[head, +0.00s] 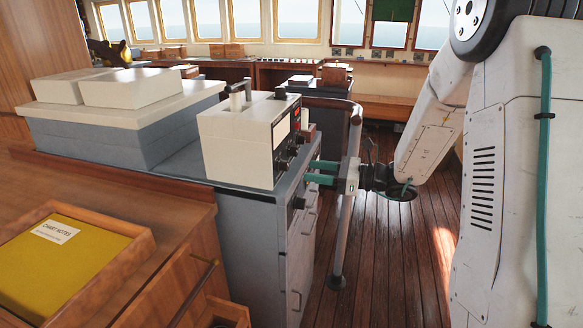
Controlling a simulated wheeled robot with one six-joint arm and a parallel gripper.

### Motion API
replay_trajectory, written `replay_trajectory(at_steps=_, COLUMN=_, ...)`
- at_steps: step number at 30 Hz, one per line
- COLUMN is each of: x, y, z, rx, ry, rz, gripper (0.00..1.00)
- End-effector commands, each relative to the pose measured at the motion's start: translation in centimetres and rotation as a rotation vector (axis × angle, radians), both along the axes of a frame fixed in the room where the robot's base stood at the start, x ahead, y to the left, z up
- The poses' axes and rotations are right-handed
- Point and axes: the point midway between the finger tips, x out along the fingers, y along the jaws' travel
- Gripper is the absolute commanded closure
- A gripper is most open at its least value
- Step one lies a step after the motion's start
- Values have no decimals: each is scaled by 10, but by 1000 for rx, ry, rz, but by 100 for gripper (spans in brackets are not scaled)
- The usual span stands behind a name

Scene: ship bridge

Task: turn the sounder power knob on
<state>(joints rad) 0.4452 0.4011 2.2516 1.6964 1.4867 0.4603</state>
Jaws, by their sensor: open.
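A cream instrument box (235,146), which looks like the sounder, stands on a grey cabinet (250,230). Its right-hand face carries a pale display (282,129) and several small dark knobs (281,165), seen at a steep angle. Which one is the power knob, and how it is set, I cannot tell. My gripper (309,172) is at the cabinet's front, low beside the knobbed face. Its two teal fingers point left at the face, apart, with nothing visible between them. Whether the fingertips touch anything is unclear. A dark fitting (299,203) shows on the cabinet front below them.
A grey upright rail (345,220) stands on the floor close by my gripper. At the front left a wooden tray (137,250) holds a yellow chart-notes folder (65,262). A grey-white chest (110,125) stands behind. The plank floor (390,255) right of the rail is clear.

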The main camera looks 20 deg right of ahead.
Motion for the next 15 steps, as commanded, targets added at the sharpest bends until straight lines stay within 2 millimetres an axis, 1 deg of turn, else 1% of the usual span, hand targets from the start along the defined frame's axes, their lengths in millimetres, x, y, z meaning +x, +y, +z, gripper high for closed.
replay_trajectory(at_steps=2, x=6, y=-5, z=-4, rx=22, ry=10, rz=-26, gripper=51)
replay_trajectory(at_steps=5, x=14, y=1, z=-5, rx=30, ry=12, rz=-34, gripper=51)
replay_trajectory(at_steps=12, x=35, y=33, z=-5, rx=28, ry=13, rz=-31, gripper=51)
replay_trajectory(at_steps=15, x=44, y=44, z=-4, rx=28, ry=11, rz=-32, gripper=51)
